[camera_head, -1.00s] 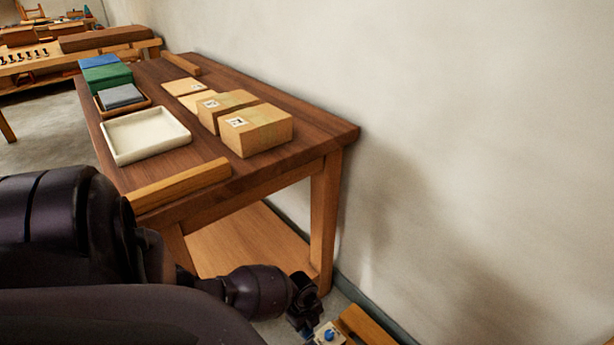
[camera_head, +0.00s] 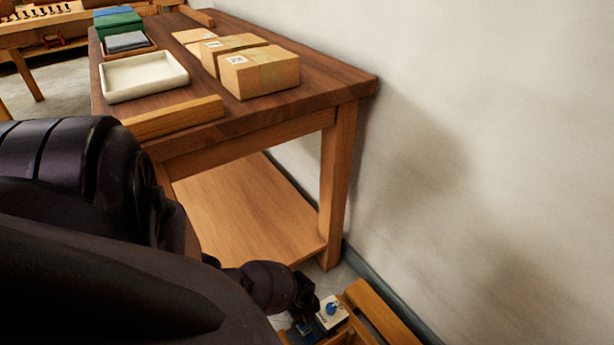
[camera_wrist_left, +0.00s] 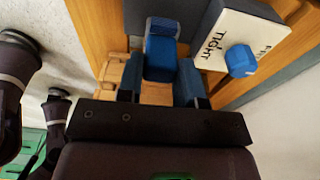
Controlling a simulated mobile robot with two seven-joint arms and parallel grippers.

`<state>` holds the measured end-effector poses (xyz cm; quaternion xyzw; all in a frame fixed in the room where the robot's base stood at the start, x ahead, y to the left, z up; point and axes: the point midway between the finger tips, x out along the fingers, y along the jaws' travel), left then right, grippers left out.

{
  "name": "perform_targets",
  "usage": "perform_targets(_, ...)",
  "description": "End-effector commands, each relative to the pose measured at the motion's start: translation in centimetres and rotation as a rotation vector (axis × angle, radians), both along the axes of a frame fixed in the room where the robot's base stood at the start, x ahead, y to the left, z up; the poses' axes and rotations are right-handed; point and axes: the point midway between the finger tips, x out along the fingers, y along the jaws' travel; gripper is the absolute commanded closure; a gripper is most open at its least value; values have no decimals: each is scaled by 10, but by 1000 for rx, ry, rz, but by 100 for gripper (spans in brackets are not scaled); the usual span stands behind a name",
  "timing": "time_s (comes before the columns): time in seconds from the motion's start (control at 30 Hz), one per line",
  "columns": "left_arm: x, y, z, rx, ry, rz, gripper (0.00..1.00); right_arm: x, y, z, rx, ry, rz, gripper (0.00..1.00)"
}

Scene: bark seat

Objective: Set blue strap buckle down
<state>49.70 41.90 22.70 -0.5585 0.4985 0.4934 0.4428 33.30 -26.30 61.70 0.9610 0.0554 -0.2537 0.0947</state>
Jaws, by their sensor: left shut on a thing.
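My left gripper (camera_head: 306,312) is low at the bottom of the head view, beside a wooden frame on the floor. In the left wrist view its two fingers (camera_wrist_left: 160,85) are closed on the blue strap buckle (camera_wrist_left: 161,58), which sits between their tips. Wooden parts of the frame lie close behind the buckle; I cannot tell whether it touches them. My right gripper is not in view.
The wooden frame (camera_head: 382,312) stands near the wall. A table (camera_head: 300,107) carries a white tray (camera_head: 146,77) and boxes (camera_head: 262,72).

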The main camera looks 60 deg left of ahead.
Motion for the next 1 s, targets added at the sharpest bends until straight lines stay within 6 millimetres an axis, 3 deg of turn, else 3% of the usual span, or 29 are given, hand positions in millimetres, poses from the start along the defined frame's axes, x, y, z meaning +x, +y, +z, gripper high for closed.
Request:
perform_targets(0.1,-5,-1,-20,-1,9,3,94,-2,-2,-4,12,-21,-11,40)
perform_targets(0.27,-4,0,-37,0,8,1,94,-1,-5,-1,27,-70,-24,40)
perform_targets(0.77,1,0,-42,-1,-1,2,94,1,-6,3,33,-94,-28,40)
perform_targets(0.8,1,0,-42,-1,-1,1,62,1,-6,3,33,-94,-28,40)
perform_targets(0.93,0,0,-42,-1,0,1,42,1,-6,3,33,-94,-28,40)
perform_targets(1.0,0,0,-42,-1,0,1,41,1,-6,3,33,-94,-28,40)
